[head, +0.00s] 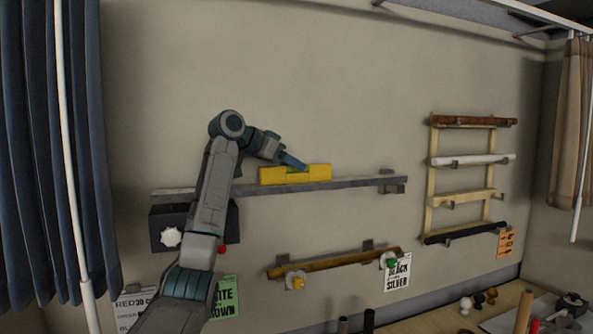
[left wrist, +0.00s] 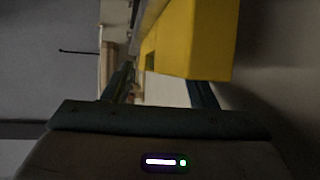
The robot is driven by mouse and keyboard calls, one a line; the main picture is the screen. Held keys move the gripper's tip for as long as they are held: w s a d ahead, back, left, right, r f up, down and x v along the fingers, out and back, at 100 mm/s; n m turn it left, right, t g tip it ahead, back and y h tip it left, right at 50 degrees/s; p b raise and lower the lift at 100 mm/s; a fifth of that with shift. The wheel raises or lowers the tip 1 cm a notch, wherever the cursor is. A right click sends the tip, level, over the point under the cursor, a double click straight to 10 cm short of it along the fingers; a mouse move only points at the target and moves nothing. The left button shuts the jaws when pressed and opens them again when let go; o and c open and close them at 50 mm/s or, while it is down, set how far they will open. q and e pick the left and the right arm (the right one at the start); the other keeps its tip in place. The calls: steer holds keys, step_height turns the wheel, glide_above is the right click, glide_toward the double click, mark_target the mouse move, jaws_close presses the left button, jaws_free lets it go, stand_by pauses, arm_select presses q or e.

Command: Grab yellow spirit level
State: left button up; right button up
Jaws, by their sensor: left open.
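The yellow spirit level (head: 316,174) lies along a narrow grey wall shelf (head: 350,183) in the head view. My left gripper (head: 295,162) is at the level's upper edge, near its middle, reaching in from the left. In the left wrist view the yellow level (left wrist: 205,40) is large, in front of and between the two open fingers of my left gripper (left wrist: 160,88). I cannot tell whether the fingers touch it. My right gripper is not in view.
A dark box (head: 168,229) with a white knob hangs below the shelf's left end. A lower wooden rail (head: 335,262) carries knobs. A wooden rack (head: 430,190) with rods hangs at right. Small objects stand on the table (head: 430,322) at lower right. The wall above the shelf is clear.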

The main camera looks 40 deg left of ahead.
arm_select(q)
jaws_close()
steer(key=shift+r, duration=0.1)
stand_by(0.4)
